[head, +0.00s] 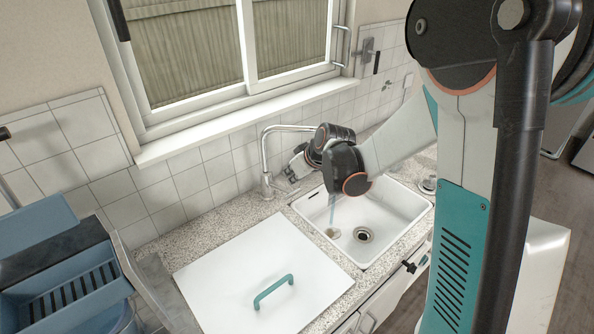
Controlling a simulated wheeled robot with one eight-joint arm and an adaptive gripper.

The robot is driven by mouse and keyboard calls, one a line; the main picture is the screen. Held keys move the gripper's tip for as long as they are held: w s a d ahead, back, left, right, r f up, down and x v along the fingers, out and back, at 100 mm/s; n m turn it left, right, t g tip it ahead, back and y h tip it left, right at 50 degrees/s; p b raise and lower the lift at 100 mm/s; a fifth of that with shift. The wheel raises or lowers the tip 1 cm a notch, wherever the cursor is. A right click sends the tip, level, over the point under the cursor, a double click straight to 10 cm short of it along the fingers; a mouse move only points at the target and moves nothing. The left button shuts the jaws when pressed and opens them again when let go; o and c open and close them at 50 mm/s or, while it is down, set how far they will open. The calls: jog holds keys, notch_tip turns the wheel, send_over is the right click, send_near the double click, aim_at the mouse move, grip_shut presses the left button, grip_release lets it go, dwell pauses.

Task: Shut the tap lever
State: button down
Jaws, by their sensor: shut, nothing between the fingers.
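The chrome tap (264,160) stands upright on the counter behind the sink, at the middle of the head view. Its neck bends over to the right, and its spout end is hidden behind my arm. A thin bluish stream of water (332,207) falls into the white sink (400,212). The tap lever is low at the tap's base (268,187), too small to make out its angle. My gripper (291,175) is shut and empty, just right of the tap base, pointing left toward it. I cannot tell whether it touches the lever.
A white board (235,268) with a teal handle (273,290) lies on the speckled counter left of the sink. A tiled wall and window sill (230,122) stand close behind the tap. Blue containers (60,270) are at the far left.

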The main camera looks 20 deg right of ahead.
jog(key=shift+s+d+f, duration=0.1)
jog(key=shift+s+f, duration=0.05)
jog(key=shift+f, duration=0.55)
jog(key=shift+s+f, duration=0.1)
jog(key=shift+f, duration=0.55)
jog(key=shift+t, duration=0.6)
jog(key=f+b, duration=0.1)
jog(key=b, duration=0.1)
jog(key=s+f+b, duration=0.1)
jog(key=f+b, duration=0.1)
jog(key=s+d+f+b, duration=0.1)
jog(key=f+b, duration=0.1)
jog(key=shift+s+b, duration=0.1)
jog(key=shift+b, duration=0.25)
jog(key=shift+r, duration=0.1)
